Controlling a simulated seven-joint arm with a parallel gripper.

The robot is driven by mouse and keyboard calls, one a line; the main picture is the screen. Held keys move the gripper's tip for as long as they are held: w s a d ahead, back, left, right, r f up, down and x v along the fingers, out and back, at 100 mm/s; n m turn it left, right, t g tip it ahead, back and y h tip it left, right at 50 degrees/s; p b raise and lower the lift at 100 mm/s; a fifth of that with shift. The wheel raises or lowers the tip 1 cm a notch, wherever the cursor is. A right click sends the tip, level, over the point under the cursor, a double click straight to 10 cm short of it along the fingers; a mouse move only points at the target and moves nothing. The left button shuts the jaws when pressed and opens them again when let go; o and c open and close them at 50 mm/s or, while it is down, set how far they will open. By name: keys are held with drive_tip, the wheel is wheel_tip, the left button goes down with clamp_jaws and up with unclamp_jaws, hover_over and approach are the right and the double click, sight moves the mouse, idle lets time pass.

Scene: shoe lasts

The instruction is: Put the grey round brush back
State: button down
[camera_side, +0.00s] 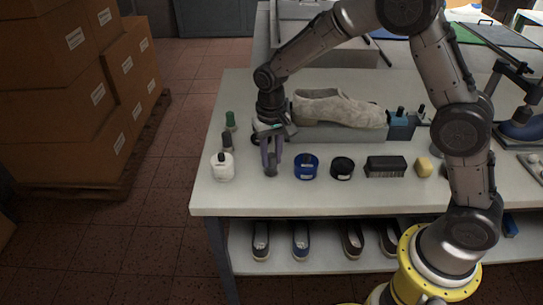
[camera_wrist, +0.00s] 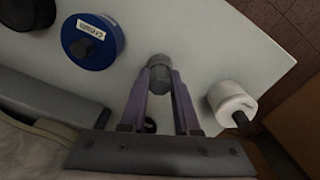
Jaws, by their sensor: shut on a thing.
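My gripper (camera_side: 271,165) is shut on the grey round brush (camera_side: 271,171), low over the front left of the white table. In the wrist view the brush (camera_wrist: 159,68) shows as a small grey cylinder between my purple fingertips (camera_wrist: 160,82). Much of it is hidden by the fingers. I cannot tell whether its lower end touches the table. The brush is between the white jar (camera_side: 222,170) on its left and the blue tin (camera_side: 306,167) on its right, apart from both.
A black tin (camera_side: 342,168), a dark bristle brush (camera_side: 385,167) and a yellow block (camera_side: 424,167) continue the front row. Small green (camera_side: 231,120) and dark (camera_side: 227,141) bottles stand at the left edge. A pale shoe (camera_side: 335,110) and a blue holder (camera_side: 401,128) are behind.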

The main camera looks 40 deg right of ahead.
sight(271, 155)
drive_tip(key=shift+f, duration=0.15)
drive_tip(key=c, duration=0.6)
unclamp_jaws()
drive_tip(key=shift+f, duration=0.1)
drive_tip(key=shift+c, duration=0.2)
wheel_tip(271, 155, up, 13)
drive_tip(key=shift+f, duration=0.2)
drive_tip(key=s+d+r+n+t, duration=0.1)
drive_tip(key=s+d+t, duration=0.1)
drive_tip(key=s, duration=0.7)
drive_tip(key=s+d+r+n+t, duration=0.1)
drive_tip(key=s+d+r+n, duration=0.1)
drive_tip(key=s, duration=0.7)
drive_tip(key=s+d+r+n+t, duration=0.1)
drive_tip(key=s+d+t, duration=0.1)
drive_tip(key=s, duration=0.7)
drive_tip(key=shift+r+n+t, duration=0.3)
drive_tip(key=shift+r, duration=0.05)
